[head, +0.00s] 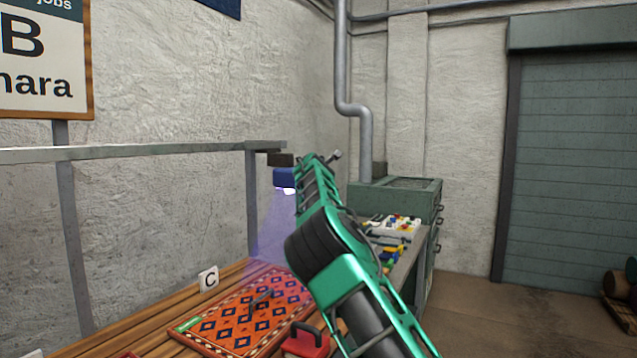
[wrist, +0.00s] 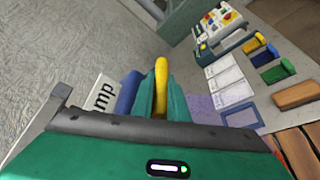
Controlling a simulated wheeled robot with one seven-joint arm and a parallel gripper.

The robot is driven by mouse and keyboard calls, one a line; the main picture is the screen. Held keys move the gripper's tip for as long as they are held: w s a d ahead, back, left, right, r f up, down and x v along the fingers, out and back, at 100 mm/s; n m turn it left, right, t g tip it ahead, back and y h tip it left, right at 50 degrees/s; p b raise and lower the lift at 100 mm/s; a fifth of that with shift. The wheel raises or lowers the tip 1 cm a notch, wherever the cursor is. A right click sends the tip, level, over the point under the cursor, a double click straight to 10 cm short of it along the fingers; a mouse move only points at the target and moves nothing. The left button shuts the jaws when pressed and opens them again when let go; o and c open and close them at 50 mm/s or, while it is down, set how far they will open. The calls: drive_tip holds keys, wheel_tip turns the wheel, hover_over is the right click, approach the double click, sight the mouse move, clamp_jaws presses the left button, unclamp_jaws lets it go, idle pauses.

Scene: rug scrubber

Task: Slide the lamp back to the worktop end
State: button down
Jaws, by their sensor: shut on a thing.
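The blue lamp (head: 285,178) hangs under the overhead rail (head: 150,151), near the rail's right end in the head view. It casts a violet beam down on the rug's far right part. In the wrist view the lamp's blue body (wrist: 129,92) is beside a white plate (wrist: 103,96) reading "mp". My gripper (wrist: 161,88) is shut on a yellow handle (wrist: 161,72), with a green finger on each side. In the head view my arm hides the handle and fingertips. The worktop (head: 413,262) stands to the right, beyond my arm.
A patterned red rug (head: 235,326) lies on the wooden table (head: 110,343), with a dark tool on it. A red-and-black tool (head: 306,342) is at the rug's near edge. Several coloured brushes (head: 397,248) lie on the worktop.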

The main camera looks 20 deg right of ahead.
drive_tip(key=shift+d+r, duration=0.15)
drive_tip(key=shift+d, duration=0.45)
drive_tip(key=c, duration=2)
unclamp_jaws()
drive_tip(key=shift+w, duration=0.1)
drive_tip(key=shift+c, duration=0.2)
drive_tip(key=shift+a+f, duration=0.25)
drive_tip(key=v, duration=1)
drive_tip(key=shift+s+r, duration=0.25)
drive_tip(key=shift+a, duration=0.15)
